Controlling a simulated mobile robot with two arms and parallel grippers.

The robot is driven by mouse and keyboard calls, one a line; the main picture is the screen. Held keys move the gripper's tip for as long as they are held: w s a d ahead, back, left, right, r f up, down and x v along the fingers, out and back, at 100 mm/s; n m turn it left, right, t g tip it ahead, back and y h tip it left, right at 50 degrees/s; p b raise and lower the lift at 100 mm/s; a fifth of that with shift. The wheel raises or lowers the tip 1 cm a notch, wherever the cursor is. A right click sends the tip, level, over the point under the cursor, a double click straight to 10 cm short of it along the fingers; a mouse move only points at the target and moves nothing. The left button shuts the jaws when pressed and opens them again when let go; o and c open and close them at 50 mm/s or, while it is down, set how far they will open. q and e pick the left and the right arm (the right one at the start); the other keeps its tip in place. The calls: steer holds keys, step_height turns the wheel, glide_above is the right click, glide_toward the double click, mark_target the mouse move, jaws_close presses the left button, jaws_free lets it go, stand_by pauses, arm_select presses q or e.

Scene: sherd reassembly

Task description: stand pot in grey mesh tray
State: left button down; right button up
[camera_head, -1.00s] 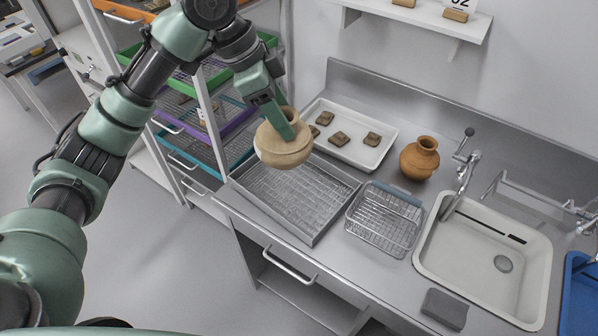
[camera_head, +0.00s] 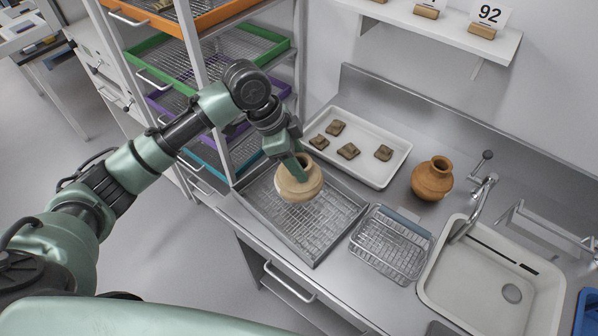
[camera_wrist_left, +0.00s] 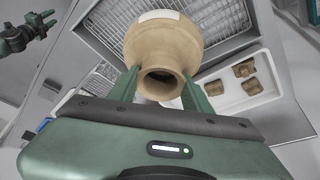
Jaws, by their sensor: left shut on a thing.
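The pot (camera_head: 299,180) is beige and round-bellied, with a narrow neck and a pale patch on its side. My left gripper (camera_head: 297,168) is shut on its neck and rim from above. In the left wrist view the two green fingers (camera_wrist_left: 160,92) grip either side of the mouth of the pot (camera_wrist_left: 162,48). The pot is roughly upright over the grey mesh tray (camera_head: 335,240) on the counter, near its back part. I cannot tell if its base touches the mesh.
A white tray (camera_head: 392,172) with several brown sherds lies behind the mesh tray. A wire basket (camera_head: 390,245) stands to its right. An orange-brown pot (camera_head: 432,178) stands near the tap and sink (camera_head: 490,280). A rack of coloured trays (camera_head: 205,60) stands at left.

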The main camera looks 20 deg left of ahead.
arm_select(q)
steer(key=shift+f, duration=0.65)
step_height(320, 180, down, 3)
steer(key=shift+f+p, duration=0.2)
steer(key=shift+p, duration=0.2)
steer(key=shift+f, duration=0.3)
arm_select(e)
steer(key=shift+w+a+r, duration=0.1)
steer(key=shift+w+r, duration=0.25)
steer(key=shift+r, duration=0.2)
arm_select(q)
steer(key=shift+f, duration=0.1)
steer(key=c, duration=0.6)
jaws_free()
steer(key=shift+s, duration=0.1)
steer(key=shift+c, duration=0.2)
arm_select(e)
steer(key=shift+d, duration=0.2)
